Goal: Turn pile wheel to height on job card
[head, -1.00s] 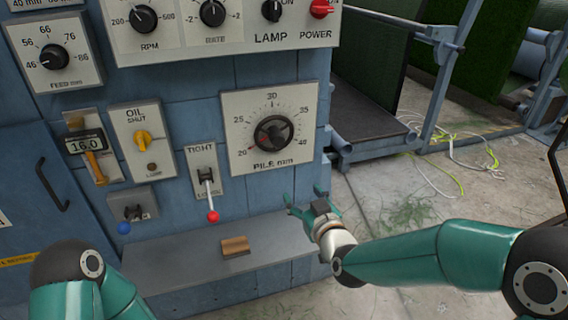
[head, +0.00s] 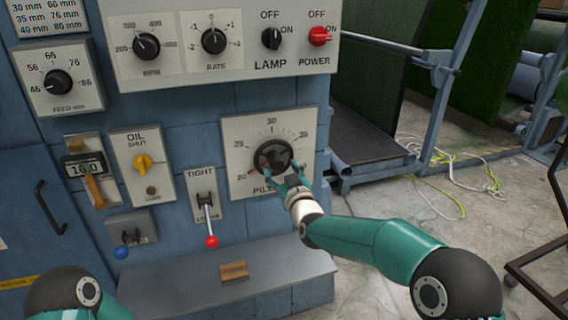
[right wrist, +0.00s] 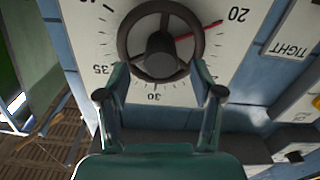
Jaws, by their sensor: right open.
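The pile wheel (head: 273,157) is a dark round handwheel on a white plate with a scale marked from 20 to 40. Its red pointer (right wrist: 200,31) points close to the 20 mark. My right gripper (head: 286,173) is at the lower right of the wheel. In the right wrist view the wheel (right wrist: 160,41) appears upside down, just beyond the open, empty fingers (right wrist: 160,92). I cannot tell whether a finger touches the rim. The tight/loose lever (head: 207,218), with a red ball, hangs down toward LOOSE. My left gripper is out of view.
A digital readout (head: 83,169) shows 16.0. A chart (head: 47,16) at upper left pairs millimetre values. An oil knob (head: 142,162), feed dial (head: 57,82) and power switch (head: 319,37) surround the wheel. A brown block (head: 233,271) lies on the grey ledge (head: 180,284).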

